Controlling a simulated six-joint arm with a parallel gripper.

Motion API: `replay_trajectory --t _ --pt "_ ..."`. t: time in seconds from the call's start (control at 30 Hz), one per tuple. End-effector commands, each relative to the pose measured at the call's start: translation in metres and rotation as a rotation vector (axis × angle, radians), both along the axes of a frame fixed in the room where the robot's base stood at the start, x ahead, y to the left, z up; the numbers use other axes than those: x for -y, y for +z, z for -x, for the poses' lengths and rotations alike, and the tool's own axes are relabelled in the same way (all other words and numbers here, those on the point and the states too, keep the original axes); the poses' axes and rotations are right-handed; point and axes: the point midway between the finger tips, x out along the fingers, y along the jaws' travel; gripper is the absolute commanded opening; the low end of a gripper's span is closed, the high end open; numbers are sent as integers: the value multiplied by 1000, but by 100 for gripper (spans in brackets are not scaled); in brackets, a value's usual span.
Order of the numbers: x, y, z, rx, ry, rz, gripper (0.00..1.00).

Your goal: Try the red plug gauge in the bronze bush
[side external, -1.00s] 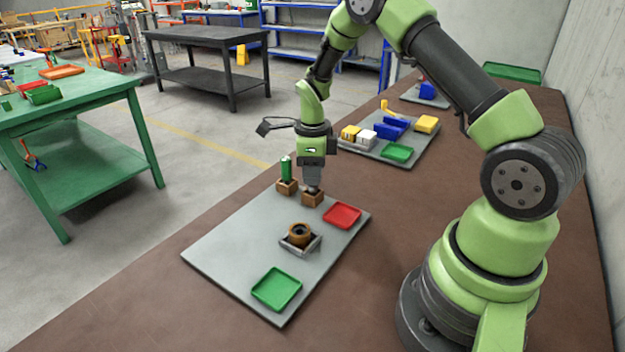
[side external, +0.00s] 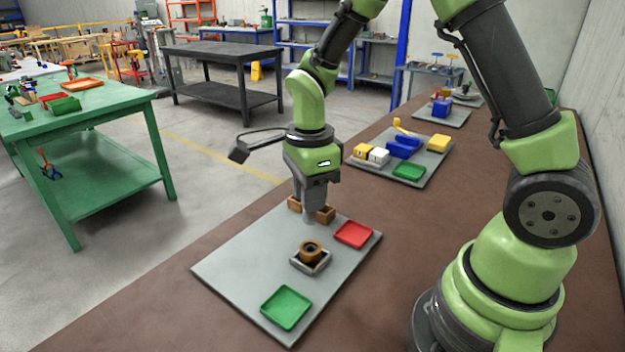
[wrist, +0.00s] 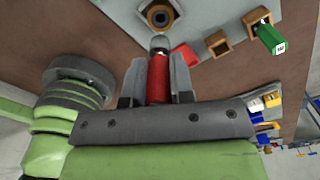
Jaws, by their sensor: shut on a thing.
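My gripper (side external: 312,214) is shut on the red plug gauge. In the wrist view the red gauge (wrist: 158,76) stands between my gripper's fingers (wrist: 156,88), its grey end pointing toward the bush. The bronze bush (side external: 310,249) sits in a grey square holder (side external: 323,266) on the grey board. It also shows at the top of the wrist view (wrist: 160,16), apart from the gauge's end. In the side view my gripper is above the board, between the brown blocks and the bush; the gauge's red body is hidden there.
An empty brown block (wrist: 218,43) is beside another block holding a green gauge (wrist: 270,39). A red tray (side external: 353,234) is right of the bush and a green tray (side external: 286,308) in front. Another board (side external: 380,178) with blue, yellow and white parts lies behind.

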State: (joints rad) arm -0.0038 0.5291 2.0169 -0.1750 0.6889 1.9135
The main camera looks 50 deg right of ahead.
Motion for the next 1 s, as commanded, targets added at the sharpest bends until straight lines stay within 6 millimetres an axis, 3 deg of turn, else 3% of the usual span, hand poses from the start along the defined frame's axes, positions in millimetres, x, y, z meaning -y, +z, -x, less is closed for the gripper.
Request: replay_trajectory --t 0.27,0.7,1.0 --pt "1 -3 0 -1 -3 0 0" --pt "1 -44 0 -4 -3 0 0" --pt "1 -50 0 0 -4 0 0"
